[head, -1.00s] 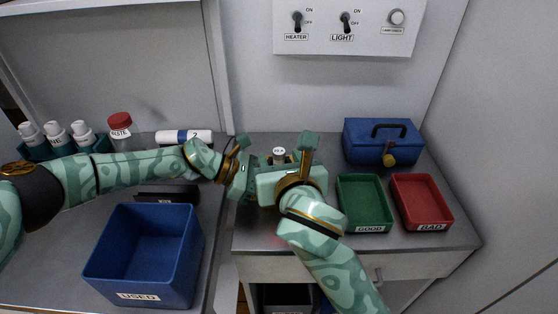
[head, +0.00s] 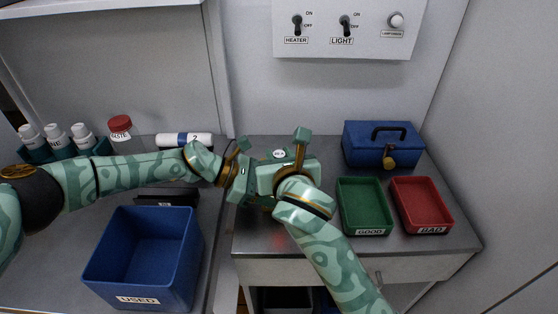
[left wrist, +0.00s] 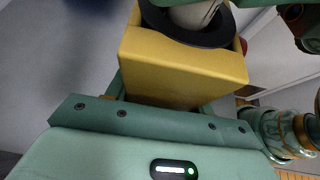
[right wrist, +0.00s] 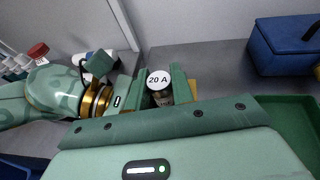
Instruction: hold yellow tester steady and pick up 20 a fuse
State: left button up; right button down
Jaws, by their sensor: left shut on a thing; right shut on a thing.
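The yellow tester (left wrist: 180,65) fills the middle of the left wrist view, a yellow block with a dark ring on top. My left gripper (left wrist: 175,100) is shut on it. A small yellow part of the tester also shows in the right wrist view (right wrist: 194,90). The 20 A fuse (right wrist: 160,80) has a round white cap and stands between the fingers of my right gripper (right wrist: 164,88), which is shut on it. In the head view the white cap shows (head: 279,154) between my grippers; the tester is hidden there. Whether the fuse still sits in the tester cannot be told.
A green GOOD tray (head: 364,231) and a red BAD tray (head: 431,229) lie right of my grippers. A blue box with a handle (head: 365,135) stands behind them. A blue USED bin (head: 140,297) is at left. Bottles and a rack stand at the back left.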

aim_at(279, 154)
notch_tip(279, 154, up, 10)
jog(key=shift+r, duration=0.1)
pick_arm(q)
jog(key=o, duration=0.8)
jog(key=shift+o, duration=0.2)
